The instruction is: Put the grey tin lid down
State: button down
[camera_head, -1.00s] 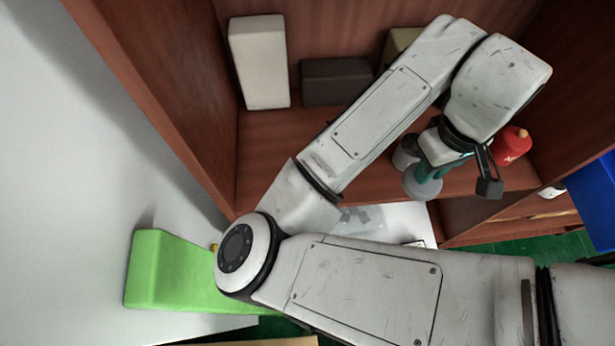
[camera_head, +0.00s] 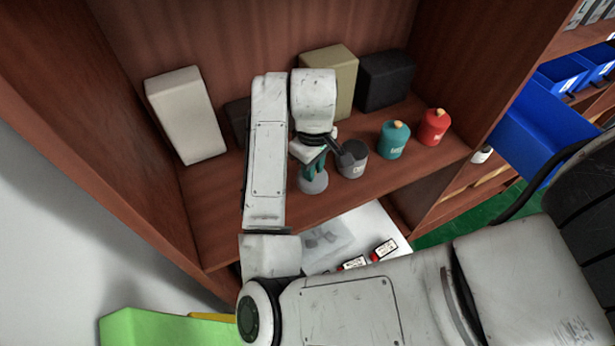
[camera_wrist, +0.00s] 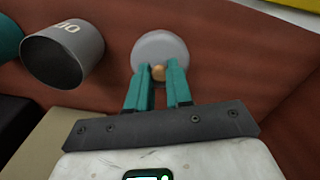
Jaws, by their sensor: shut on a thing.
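My gripper (camera_head: 315,166) is shut on the knob of the grey tin lid (camera_head: 313,183), above the shelf's front part. The wrist view shows the round lid (camera_wrist: 160,46) beyond my teal fingertips (camera_wrist: 158,77), with its tan knob between them. I cannot tell whether the lid touches the shelf. The grey tin (camera_head: 352,160) stands open, just right of the lid in the head view. In the wrist view this tin (camera_wrist: 68,54) is left of the lid, apart from it, with its dark inside showing.
A teal tin (camera_head: 394,140) and a red tin (camera_head: 434,127), both lidded, stand to the right on the brown shelf (camera_head: 225,208). White (camera_head: 186,115), olive (camera_head: 335,75) and black (camera_head: 386,80) boxes stand behind. Left of the lid, the shelf front is partly hidden by my arm.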

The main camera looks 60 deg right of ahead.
jog(key=shift+w+d+f, duration=0.1)
jog(key=shift+w+f, duration=0.4)
jog(key=shift+w+f+p, duration=0.2)
jog(key=shift+f+p, duration=0.2)
jog(key=shift+f, duration=1.45)
jog(key=shift+f, duration=0.1)
jog(key=c, duration=1)
grip_release()
